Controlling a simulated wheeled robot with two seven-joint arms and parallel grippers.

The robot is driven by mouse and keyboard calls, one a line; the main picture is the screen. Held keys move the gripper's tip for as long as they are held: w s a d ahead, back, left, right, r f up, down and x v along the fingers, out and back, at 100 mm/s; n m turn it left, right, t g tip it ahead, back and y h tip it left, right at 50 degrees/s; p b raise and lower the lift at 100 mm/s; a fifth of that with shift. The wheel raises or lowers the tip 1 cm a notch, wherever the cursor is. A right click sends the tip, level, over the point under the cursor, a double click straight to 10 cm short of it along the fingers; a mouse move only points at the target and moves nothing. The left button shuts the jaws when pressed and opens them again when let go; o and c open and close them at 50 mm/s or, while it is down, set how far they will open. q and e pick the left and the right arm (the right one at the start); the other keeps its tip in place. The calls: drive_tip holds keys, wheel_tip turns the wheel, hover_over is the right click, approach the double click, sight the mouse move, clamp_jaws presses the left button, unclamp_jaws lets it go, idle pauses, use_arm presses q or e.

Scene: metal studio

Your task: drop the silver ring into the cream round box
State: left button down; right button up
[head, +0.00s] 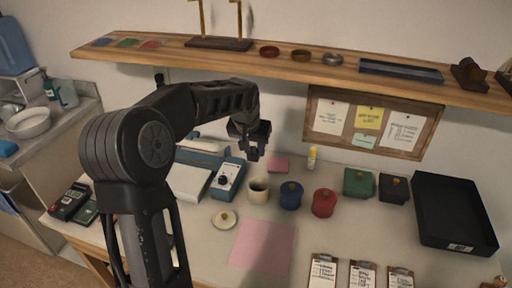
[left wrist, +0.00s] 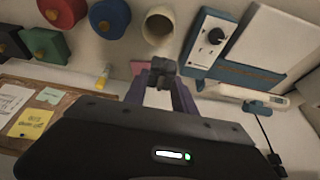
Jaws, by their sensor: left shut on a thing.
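The cream round box (head: 258,191) stands open on the table, with its cream lid (head: 224,219) lying apart to its front left. In the left wrist view the open box (left wrist: 160,28) shows beyond the fingertips. My left gripper (head: 254,150) is in the air above and behind the box in the head view. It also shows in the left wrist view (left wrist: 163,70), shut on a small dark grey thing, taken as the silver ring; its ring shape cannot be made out. My right gripper is not in view.
Blue (head: 291,195) and red (head: 324,203) round boxes stand right of the cream one. A blue-grey device with a dial (head: 228,181) stands at its left. A wooden shelf (head: 285,68) runs above. A pink sheet (head: 263,246) lies in front, and a black tray (head: 455,213) at right.

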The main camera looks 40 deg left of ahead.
sight(252, 156)
use_arm(q)
drive_tip(key=shift+w+f, duration=0.15)
drive_tip(key=shift+f, duration=0.15)
drive_tip(key=shift+f+b, duration=2.15)
drive_tip(key=shift+f, duration=0.65)
drive_tip(key=c, duration=0.9)
unclamp_jaws()
drive_tip(key=shift+c, duration=0.2)
drive_tip(key=shift+r, duration=0.15)
drive_tip(key=v, duration=0.7)
drive_tip(key=shift+r+b, duration=0.3)
